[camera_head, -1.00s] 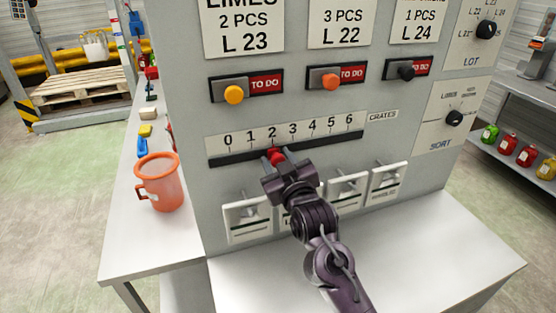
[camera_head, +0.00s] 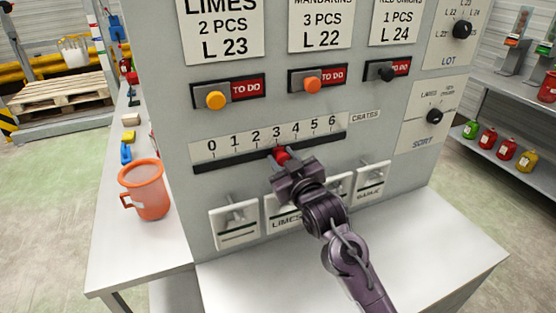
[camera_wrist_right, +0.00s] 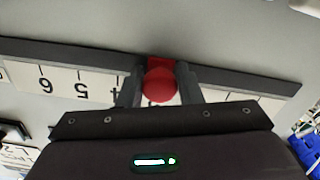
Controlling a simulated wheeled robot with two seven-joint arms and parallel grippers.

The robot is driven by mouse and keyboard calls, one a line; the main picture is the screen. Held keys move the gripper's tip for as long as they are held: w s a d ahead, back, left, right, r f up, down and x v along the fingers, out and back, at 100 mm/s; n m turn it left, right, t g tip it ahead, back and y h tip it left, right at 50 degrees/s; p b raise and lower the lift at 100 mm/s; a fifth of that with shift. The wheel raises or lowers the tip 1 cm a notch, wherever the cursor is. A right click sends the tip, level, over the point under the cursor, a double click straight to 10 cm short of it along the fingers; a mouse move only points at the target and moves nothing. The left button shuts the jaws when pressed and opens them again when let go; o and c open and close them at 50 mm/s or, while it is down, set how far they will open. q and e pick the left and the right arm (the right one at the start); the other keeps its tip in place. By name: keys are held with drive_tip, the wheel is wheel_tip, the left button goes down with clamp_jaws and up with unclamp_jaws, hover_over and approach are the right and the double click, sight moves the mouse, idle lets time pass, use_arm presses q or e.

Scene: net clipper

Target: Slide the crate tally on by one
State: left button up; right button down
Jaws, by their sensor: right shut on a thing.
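The crate tally is a white scale strip (camera_head: 235,143) numbered 0 to 6 above a dark slotted rail (camera_head: 225,164), on the grey panel. Its red slider knob (camera_head: 282,155) is just below the 3. My right gripper (camera_head: 284,163) is shut on the knob, reaching up to it from below. In the right wrist view the round red knob (camera_wrist_right: 160,86) lies between the two fingers, with the upside-down 5 and 6 showing on the strip (camera_wrist_right: 60,82) to the left. The fingers hide part of the strip there. My left gripper is not in view.
Yellow (camera_head: 216,100), orange (camera_head: 312,85) and black (camera_head: 387,74) "TO DO" knobs sit above the scale. White hook plates (camera_head: 235,222) are below it, close to my right arm. An orange mug (camera_head: 146,190) stands on the left table. The ledge below the panel is clear.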

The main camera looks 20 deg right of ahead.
drive_tip(key=c, duration=1.1)
unclamp_jaws()
drive_tip(key=shift+o, duration=0.2)
drive_tip(key=shift+s, duration=0.1)
drive_tip(key=shift+s, duration=0.3)
drive_tip(key=s+b, duration=0.3)
drive_tip(key=s, duration=0.4)
drive_tip(key=shift+d, duration=0.15)
